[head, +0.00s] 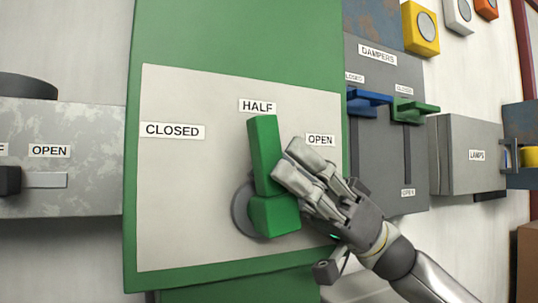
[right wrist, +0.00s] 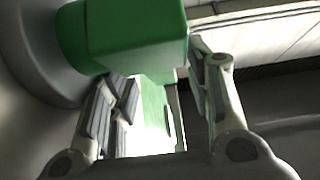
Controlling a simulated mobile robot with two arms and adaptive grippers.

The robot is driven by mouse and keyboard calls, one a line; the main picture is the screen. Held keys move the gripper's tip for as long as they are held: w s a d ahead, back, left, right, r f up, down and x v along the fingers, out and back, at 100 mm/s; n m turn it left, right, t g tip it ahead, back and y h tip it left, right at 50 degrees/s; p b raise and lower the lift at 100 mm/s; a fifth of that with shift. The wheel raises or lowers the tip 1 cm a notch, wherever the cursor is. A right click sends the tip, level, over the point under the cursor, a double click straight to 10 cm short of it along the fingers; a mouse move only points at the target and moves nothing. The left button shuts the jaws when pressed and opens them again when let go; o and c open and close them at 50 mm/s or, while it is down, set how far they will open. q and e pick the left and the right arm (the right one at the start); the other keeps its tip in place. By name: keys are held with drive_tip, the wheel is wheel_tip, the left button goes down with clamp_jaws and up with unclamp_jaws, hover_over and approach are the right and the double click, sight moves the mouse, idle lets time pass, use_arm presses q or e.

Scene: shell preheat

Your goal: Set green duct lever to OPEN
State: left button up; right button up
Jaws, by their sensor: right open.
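The green duct lever (head: 264,155) sits on a pale plate (head: 190,215) labelled CLOSED, HALF and OPEN. It stands nearly upright, its upper end just below the HALF label (head: 257,106). The OPEN label (head: 320,140) is to its right. My right gripper (head: 297,170) is open at the lever's right side, its fingers overlapping the lever's right edge in the head view. In the right wrist view, the lever's green block (right wrist: 135,35) fills the top, and a green part shows between the spread fingers (right wrist: 165,72). I cannot tell whether they touch it. My left gripper is not in view.
The plate is on a green panel (head: 235,40). To the right is a grey DAMPERS panel (head: 385,140) with blue (head: 368,98) and green (head: 415,106) handles, then a LAMPS box (head: 465,155). A grey box (head: 75,120) with an OPEN label is at left.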

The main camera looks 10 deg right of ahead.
drive_tip(key=v, duration=0.9)
drive_tip(key=shift+w+d, duration=0.1)
drive_tip(key=shift+d, duration=0.05)
drive_tip(key=shift+c, duration=0.2)
